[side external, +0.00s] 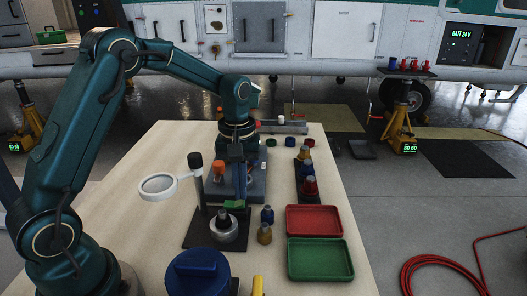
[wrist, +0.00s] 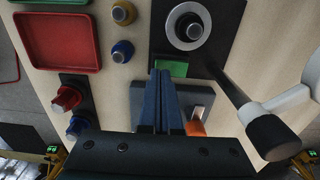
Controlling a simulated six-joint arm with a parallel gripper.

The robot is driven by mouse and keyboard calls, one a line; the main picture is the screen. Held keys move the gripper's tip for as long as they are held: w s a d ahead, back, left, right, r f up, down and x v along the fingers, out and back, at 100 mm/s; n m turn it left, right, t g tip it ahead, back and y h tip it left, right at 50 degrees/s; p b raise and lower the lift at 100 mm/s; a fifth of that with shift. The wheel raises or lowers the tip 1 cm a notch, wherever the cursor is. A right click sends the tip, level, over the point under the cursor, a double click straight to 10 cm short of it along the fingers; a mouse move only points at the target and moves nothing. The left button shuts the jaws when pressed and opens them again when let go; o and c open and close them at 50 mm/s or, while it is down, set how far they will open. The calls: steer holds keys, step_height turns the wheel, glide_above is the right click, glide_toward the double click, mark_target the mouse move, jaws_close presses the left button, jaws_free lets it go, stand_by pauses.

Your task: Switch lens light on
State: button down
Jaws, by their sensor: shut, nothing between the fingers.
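The lens (side external: 157,186) is a round magnifier with a pale rim on a white arm. It stands on a post with a black top cap (side external: 195,160), also seen in the wrist view (wrist: 270,135). Its black base plate (side external: 192,240) carries a silver ring with a dark knob (wrist: 188,30). A green patch (wrist: 172,69) lies at the plate's edge and also shows in the side view (side external: 234,205). My gripper (wrist: 160,73) is shut and empty, pointing down, with its fingertips beside the green patch. I cannot tell whether they touch or whether the lens is lit.
A grey fixture with an orange-capped part (wrist: 196,128) is close beside my fingers. Red (side external: 314,208) and green (side external: 320,275) trays, several red and blue knobs, and a blue pot (side external: 197,275) stand around. The lens post rises close by.

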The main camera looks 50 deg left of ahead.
steer(key=shift+f, duration=0.65)
steer(key=shift+r, duration=3.55)
